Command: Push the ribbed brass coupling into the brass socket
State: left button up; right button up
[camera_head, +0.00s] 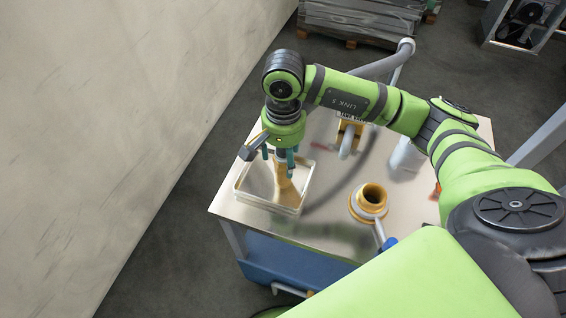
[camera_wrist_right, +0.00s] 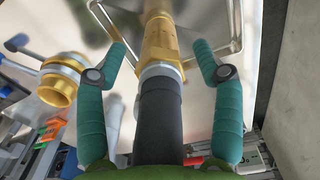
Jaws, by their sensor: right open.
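The brass coupling (camera_head: 284,190) stands in a shallow white-rimmed tray (camera_head: 245,197) at the table's left end. In the right wrist view the coupling (camera_wrist_right: 158,45) has a brass body, a pale ring and a black sleeve running toward my palm. My right gripper (camera_head: 279,160) is above the tray. Its two teal fingers (camera_wrist_right: 163,66) are open on either side of the coupling, with visible gaps. The brass socket (camera_head: 371,196) is a round, open-mouthed fitting on the table, right of the tray; it also shows in the right wrist view (camera_wrist_right: 57,88). My left gripper is not in view.
The metal tabletop (camera_head: 330,225) is clear between tray and socket. A blue handle (camera_head: 390,243) is beside the socket. A grey pipe with a yellow bracket (camera_head: 349,131) stands behind. A pale wall (camera_head: 120,120) is to the left.

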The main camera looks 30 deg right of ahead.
jog(key=shift+f+p, duration=0.55)
jog(key=shift+f, duration=1.35)
grip_shut()
jog(key=shift+r, duration=0.1)
jog(key=shift+w, duration=0.1)
